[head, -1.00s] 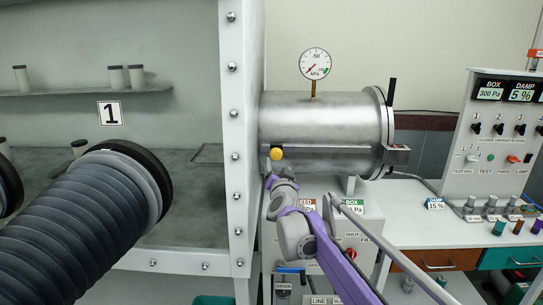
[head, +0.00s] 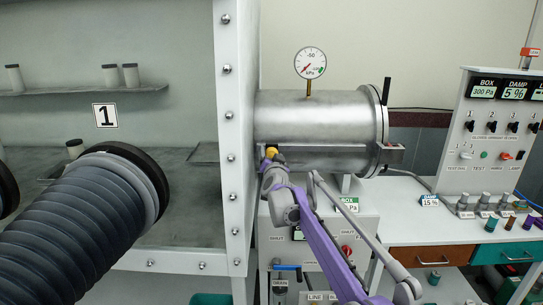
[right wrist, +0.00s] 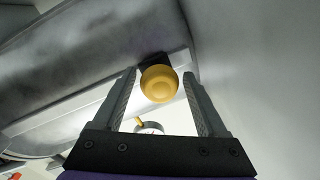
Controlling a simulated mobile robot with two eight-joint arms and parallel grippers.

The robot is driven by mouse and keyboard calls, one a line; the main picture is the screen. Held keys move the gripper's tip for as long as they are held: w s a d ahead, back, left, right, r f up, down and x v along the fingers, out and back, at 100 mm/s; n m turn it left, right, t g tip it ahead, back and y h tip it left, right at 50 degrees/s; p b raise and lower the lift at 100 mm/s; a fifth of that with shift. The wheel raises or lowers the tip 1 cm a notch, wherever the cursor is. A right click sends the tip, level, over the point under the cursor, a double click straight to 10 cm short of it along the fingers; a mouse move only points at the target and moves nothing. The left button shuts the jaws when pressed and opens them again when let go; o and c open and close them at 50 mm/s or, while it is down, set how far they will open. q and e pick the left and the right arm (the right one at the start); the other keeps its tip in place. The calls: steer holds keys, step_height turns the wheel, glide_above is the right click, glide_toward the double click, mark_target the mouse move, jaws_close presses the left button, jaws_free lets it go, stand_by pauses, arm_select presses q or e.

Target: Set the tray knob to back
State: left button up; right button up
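The tray knob is a yellow ball (head: 271,153) at the left end of a rail along the front of the steel cylinder (head: 318,118), close to the white glovebox frame. In the right wrist view the yellow knob (right wrist: 159,83) sits between my right gripper's fingertips (right wrist: 159,75), with a gap on each side. The right gripper (head: 269,163) is open and reaches up to the knob from below. In the head view its fingers partly cover the knob. My left gripper is not in view.
The white bolted glovebox frame (head: 237,200) stands just left of the knob. A ribbed grey glove sleeve (head: 75,235) fills the lower left. A pressure gauge (head: 310,62) tops the cylinder. A control panel (head: 490,140) stands on the bench at right.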

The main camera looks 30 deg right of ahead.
jaws_close()
stand_by(1.3)
